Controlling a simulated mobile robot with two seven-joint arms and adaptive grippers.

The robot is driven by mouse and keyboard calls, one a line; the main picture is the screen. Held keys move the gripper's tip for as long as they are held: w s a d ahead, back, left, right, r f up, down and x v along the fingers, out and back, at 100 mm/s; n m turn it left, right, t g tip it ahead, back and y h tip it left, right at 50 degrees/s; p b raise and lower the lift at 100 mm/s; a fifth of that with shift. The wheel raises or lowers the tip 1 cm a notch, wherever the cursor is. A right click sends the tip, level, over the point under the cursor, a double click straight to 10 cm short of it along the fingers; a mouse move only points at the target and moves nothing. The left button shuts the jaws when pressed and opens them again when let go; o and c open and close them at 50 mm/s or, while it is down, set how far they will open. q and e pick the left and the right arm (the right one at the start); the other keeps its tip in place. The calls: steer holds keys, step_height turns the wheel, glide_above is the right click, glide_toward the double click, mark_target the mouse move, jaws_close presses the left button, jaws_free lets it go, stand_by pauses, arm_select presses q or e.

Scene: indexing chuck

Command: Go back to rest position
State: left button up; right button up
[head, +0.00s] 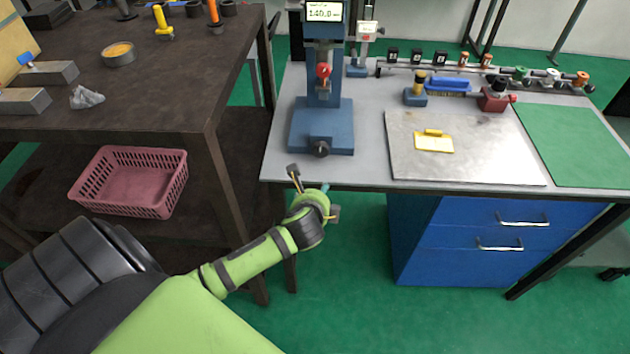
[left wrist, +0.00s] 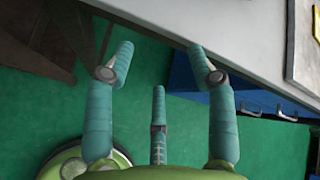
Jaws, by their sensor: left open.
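My left gripper (head: 314,190) is at the front edge of the grey bench, below the blue stand, at the end of my green arm coming in from the left. In the left wrist view the gripper (left wrist: 161,52) has its teal fingers spread apart, with nothing between them. Green floor shows between the fingers, and the bench edge lies just past the fingertips. I cannot tell whether a fingertip touches the bench. My right gripper is in neither view.
The grey bench (head: 370,165) carries a blue stand with a display (head: 323,120), a metal plate (head: 480,165) with a yellow part (head: 434,142), and a green mat (head: 575,145). Blue drawers (head: 440,262) sit below. A brown table (head: 170,95) stands left, a pink basket (head: 128,183) on its shelf.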

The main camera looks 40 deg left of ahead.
arm_select(q)
steer(key=shift+s+d+f+n, duration=0.15)
steer(key=shift+s+f+n, duration=0.15)
steer(key=shift+f, duration=0.45)
steer(key=s+d+f+n+g+h, duration=0.1)
steer(key=s+f+n, duration=0.1)
steer(key=s+f, duration=0.35)
steer(key=s+f+n+g+h, duration=0.1)
steer(key=s+f+n+g, duration=0.15)
steer(key=f, duration=0.65)
steer(key=s+d+f+n+g+h, duration=0.1)
steer(key=s+f+n, duration=0.1)
steer(key=s+f, duration=0.45)
steer(key=s+d+f+n+g, duration=0.1)
steer(key=s+d+f+n, duration=0.1)
steer(key=s+f, duration=0.3)
steer(key=s+d+f+n+g+h, duration=0.1)
steer(key=s+f+n, duration=0.3)
steer(key=s, duration=0.8)
steer(key=s+d+f+n+g, duration=0.2)
steer(key=s+d+f+n, duration=0.1)
steer(key=s+f, duration=0.3)
steer(key=s, duration=0.2)
steer(key=shift+s+n+h, duration=0.3)
steer(key=shift+n+h, duration=0.05)
steer(key=shift+h, duration=0.05)
steer(key=shift+d, duration=0.15)
